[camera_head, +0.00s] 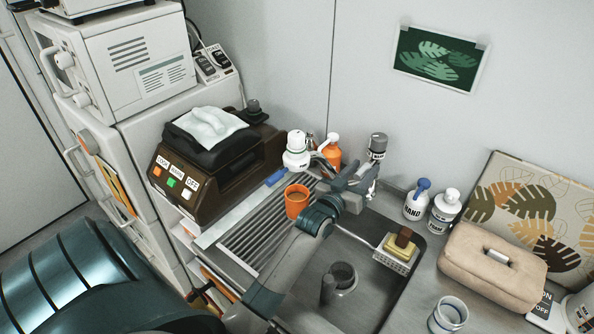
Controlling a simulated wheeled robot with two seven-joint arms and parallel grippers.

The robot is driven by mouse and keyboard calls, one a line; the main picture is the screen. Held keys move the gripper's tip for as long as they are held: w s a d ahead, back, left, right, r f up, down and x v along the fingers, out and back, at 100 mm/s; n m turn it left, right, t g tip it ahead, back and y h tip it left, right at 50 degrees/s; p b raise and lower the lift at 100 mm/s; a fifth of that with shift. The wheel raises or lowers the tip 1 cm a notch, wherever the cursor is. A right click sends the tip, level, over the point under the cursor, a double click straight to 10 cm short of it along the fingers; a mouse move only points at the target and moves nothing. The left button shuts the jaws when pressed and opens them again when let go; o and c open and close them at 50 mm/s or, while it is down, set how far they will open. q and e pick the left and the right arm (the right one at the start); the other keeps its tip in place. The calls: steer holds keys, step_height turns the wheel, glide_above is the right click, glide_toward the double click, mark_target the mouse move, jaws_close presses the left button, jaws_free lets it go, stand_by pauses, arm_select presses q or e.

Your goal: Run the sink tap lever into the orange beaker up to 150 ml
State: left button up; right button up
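The orange beaker (296,203) stands upright on the ribbed drainboard (254,240), left of the sink basin (372,272). Its open top faces up; I cannot read a level or marks in it. My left arm reaches across the drainboard from the lower left. My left gripper (362,178) is at the back of the sink, right of the beaker and apart from it. No running water is visible. My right gripper is not in view.
A sponge holder (397,257) sits at the basin's right edge. Two pump bottles and a beige bag (490,268) crowd the right counter. A brown machine (215,168) stands left.

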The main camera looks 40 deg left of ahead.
arm_select(q)
steer(key=s+p, duration=0.3)
steer(key=s, duration=0.3)
steer(key=shift+s+d, duration=0.25)
steer(key=shift+s, duration=0.15)
stand_by(0.5)
steer(key=shift+s+f, duration=0.1)
stand_by(0.3)
steer(key=s+d+b, duration=0.1)
steer(key=s+b, duration=0.4)
steer(key=s, duration=1.2)
steer(key=shift+d, duration=0.1)
